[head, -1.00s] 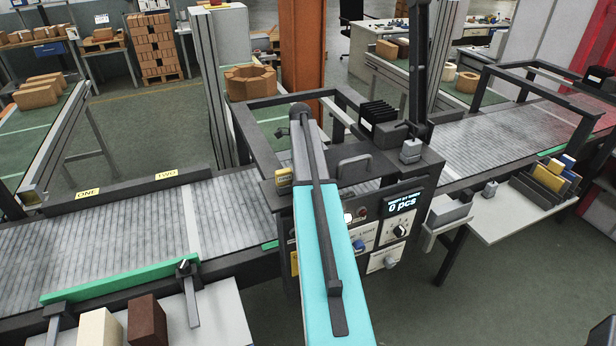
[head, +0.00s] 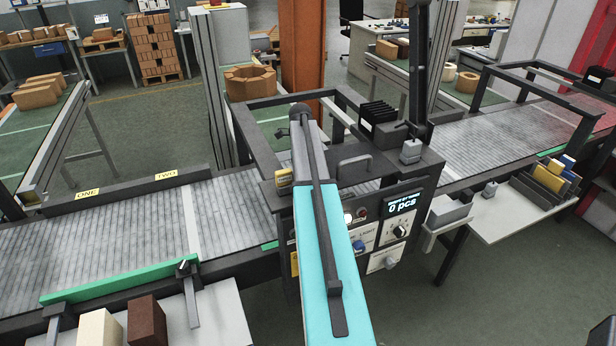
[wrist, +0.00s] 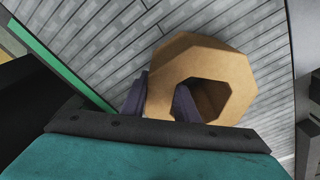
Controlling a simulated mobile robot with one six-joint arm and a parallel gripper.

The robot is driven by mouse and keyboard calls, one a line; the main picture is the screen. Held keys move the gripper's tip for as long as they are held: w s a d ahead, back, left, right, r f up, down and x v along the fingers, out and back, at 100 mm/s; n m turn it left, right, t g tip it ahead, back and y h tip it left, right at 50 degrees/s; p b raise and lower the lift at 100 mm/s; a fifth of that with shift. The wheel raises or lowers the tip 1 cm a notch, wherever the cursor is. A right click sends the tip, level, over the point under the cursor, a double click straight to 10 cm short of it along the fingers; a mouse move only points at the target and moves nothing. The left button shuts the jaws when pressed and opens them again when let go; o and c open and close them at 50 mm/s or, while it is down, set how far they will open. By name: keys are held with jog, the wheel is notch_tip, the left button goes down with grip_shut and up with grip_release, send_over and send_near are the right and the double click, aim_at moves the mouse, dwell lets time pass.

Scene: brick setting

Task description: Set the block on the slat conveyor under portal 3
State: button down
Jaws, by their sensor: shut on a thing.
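In the wrist view, my gripper (wrist: 160,95) is shut on the block (wrist: 215,62), a tan eight-sided ring with a hole through it. One dark finger is outside the ring wall and the other reaches into the hole. The grey slat conveyor (wrist: 100,45) lies behind the block; whether they touch I cannot tell. In the head view, my arm hides gripper and held block. The slat conveyor (head: 60,252) runs from lower left to upper right. A dark portal frame (head: 262,160) spans it mid-picture, another (head: 582,128) at right. I can read no number 3.
A control box (head: 395,225) reading 0 pcs stands on the conveyor's front side. A green guide strip (head: 120,283) edges the left stretch. Cream (head: 100,328) and brown (head: 147,322) blocks stand in front. Another tan ring (head: 250,83) rests behind the middle portal.

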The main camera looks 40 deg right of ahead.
jog(key=shift+s+f, duration=0.15)
jog(key=shift+f, duration=0.05)
dwell(0.5)
jog(key=shift+w+r+p, duration=0.25)
jog(key=shift+p, duration=0.1)
dwell(1.2)
jog(key=shift+s+a+f+b, duration=0.15)
jog(key=shift+f+b, duration=0.1)
jog(key=shift+f, duration=0.25)
jog(key=shift+s+f+b, duration=0.1)
jog(key=shift+f+b, duration=0.15)
jog(key=shift+f, duration=0.25)
dwell(0.8)
jog(key=c, duration=1.3)
grip_release()
jog(key=shift+f, duration=0.15)
jog(key=shift+w+r+p, duration=0.15)
jog(key=shift+r+p, duration=0.5)
jog(key=shift+r, duration=0.8)
jog(key=shift+w+r+p, duration=0.2)
jog(key=shift+r+p, duration=0.5)
jog(key=shift+r, duration=0.75)
jog(key=shift+w+r+p, duration=0.15)
jog(key=shift+r+p, duration=0.5)
jog(key=shift+r, duration=0.8)
jog(key=shift+w+r+p, duration=0.15)
jog(key=shift+r+p, duration=0.15)
jog(key=shift+r, duration=0.4)
